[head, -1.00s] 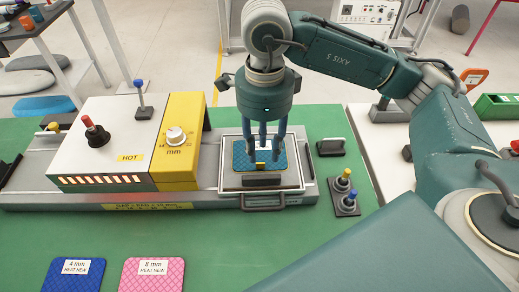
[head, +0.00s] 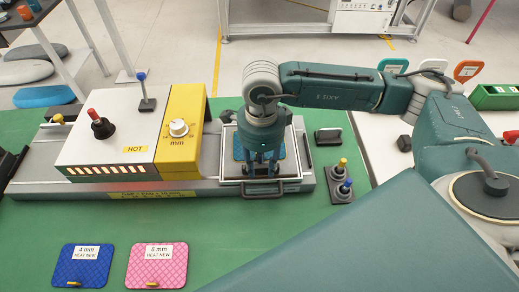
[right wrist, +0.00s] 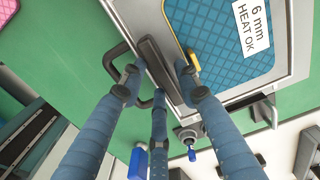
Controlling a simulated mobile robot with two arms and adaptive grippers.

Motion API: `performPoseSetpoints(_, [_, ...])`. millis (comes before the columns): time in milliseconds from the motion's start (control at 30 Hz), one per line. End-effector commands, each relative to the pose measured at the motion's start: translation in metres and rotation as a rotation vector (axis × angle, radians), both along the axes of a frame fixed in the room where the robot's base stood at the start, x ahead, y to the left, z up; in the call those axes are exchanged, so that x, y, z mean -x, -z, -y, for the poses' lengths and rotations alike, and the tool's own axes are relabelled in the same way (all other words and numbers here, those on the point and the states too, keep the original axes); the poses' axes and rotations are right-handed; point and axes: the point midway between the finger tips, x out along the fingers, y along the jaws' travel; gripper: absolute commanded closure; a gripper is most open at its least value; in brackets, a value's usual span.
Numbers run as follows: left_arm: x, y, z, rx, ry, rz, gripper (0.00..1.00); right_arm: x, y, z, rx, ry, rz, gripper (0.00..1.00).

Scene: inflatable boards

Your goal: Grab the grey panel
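My right gripper (head: 264,170) points down over the front of the light tray at the right end of the heating machine. In the right wrist view, its blue fingers (right wrist: 158,72) are spread, with a dark grey upright plate (right wrist: 167,75) between their tips. I cannot tell whether they touch it. This plate is the nearest match to a grey panel; the gripper mostly hides it in the head view. Behind it lies a teal quilted panel (right wrist: 230,45) labelled "6 mm HEAT OK", with a yellow tab. My left gripper is not in view.
The white and yellow heating machine (head: 120,140) stands left of the gripper. A dark tray handle (head: 262,192) sticks out in front. A button box (head: 342,188) stands to the right. Blue (head: 82,270) and pink (head: 157,272) panels lie on the green table.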

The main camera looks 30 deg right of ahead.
Motion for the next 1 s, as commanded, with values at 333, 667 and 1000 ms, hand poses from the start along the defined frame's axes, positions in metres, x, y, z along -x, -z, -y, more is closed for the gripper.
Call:
performPoseSetpoints(333, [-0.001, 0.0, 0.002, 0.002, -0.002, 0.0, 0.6, -0.001, -0.001, 0.0, -0.001, 0.0, 0.002, 1.0])
performPoseSetpoints(667, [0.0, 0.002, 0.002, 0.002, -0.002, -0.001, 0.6, -0.001, -0.008, -0.001, -0.001, 0.001, 0.002, 1.0])
performPoseSetpoints(1000, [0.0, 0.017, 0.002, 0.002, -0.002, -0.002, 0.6, -0.003, -0.071, -0.001, -0.003, 0.0, 0.012, 1.0])
